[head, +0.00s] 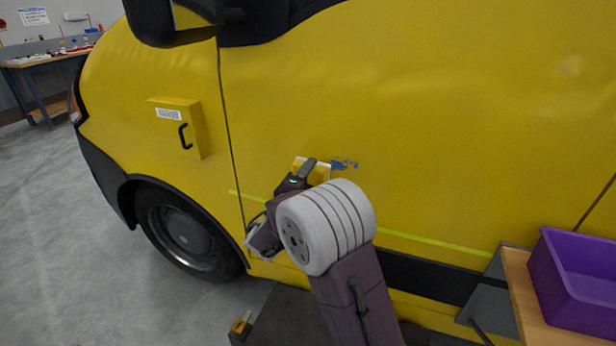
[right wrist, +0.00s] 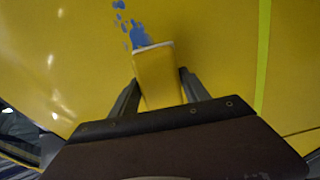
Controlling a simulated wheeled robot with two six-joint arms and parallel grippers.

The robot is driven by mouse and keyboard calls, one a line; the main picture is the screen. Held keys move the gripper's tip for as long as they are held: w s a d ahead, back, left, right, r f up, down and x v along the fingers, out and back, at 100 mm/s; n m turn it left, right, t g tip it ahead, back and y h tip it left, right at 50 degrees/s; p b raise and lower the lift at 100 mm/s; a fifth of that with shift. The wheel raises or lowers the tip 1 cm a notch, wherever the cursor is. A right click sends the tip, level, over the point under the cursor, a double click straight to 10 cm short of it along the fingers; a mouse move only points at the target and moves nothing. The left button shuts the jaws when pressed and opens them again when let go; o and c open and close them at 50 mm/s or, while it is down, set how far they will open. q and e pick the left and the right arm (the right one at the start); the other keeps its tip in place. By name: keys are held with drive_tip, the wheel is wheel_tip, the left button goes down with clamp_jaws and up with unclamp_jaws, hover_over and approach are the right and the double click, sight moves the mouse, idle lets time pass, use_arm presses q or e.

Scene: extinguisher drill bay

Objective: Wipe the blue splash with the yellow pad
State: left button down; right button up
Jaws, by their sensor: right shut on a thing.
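The blue splash (head: 345,165) is a small patch of spots on the side of the yellow van (head: 430,130). In the right wrist view the splash (right wrist: 137,35) lies just beyond the pad's far edge, and part of it may be hidden behind the pad. The yellow pad (right wrist: 158,78) has a pale edge and sits between the fingers of my right gripper (right wrist: 158,90). In the head view the pad (head: 319,171) is at the van's side, just left of the splash. My right gripper (head: 306,176) is shut on it. I cannot tell whether the pad touches the panel. My left gripper is not in view.
A yellow box with a black handle (head: 190,130) juts from the van at left. A purple bin (head: 575,275) stands on a wooden surface (head: 525,290) at right. The front wheel (head: 185,235) is below. A workbench (head: 40,62) stands far left, with open floor before it.

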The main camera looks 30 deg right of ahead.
sight(319, 179)
drive_tip(key=shift+b+x, duration=0.5)
drive_tip(key=shift+x, duration=0.65)
drive_tip(key=b, duration=0.1)
drive_tip(key=s+d+b, duration=0.1)
drive_tip(key=shift+s+d+f+b, duration=0.1)
drive_tip(key=shift+s+f+b, duration=0.15)
drive_tip(key=shift+s+b, duration=0.1)
drive_tip(key=shift+s+d+b, duration=0.2)
drive_tip(key=shift+s+b, duration=0.05)
drive_tip(key=shift+b, duration=0.05)
drive_tip(key=shift+s+d+r, duration=0.1)
drive_tip(key=shift+s+r, duration=0.05)
drive_tip(key=shift+r, duration=0.1)
drive_tip(key=s+d+b, duration=0.1)
drive_tip(key=d+b, duration=0.1)
drive_tip(key=b, duration=0.1)
drive_tip(key=shift+s+f, duration=0.2)
drive_tip(key=shift+s, duration=0.2)
drive_tip(key=shift+s+d+r, duration=0.1)
drive_tip(key=shift+s+r, duration=0.1)
drive_tip(key=s+b, duration=0.1)
drive_tip(key=d+b, duration=0.1)
drive_tip(key=b, duration=0.1)
drive_tip(key=shift+s+d+f, duration=0.2)
drive_tip(key=shift+s+d, duration=0.05)
drive_tip(key=shift+s, duration=0.15)
drive_tip(key=shift+s+d, duration=0.2)
drive_tip(key=shift+s+r, duration=0.1)
drive_tip(key=shift+r, duration=0.1)
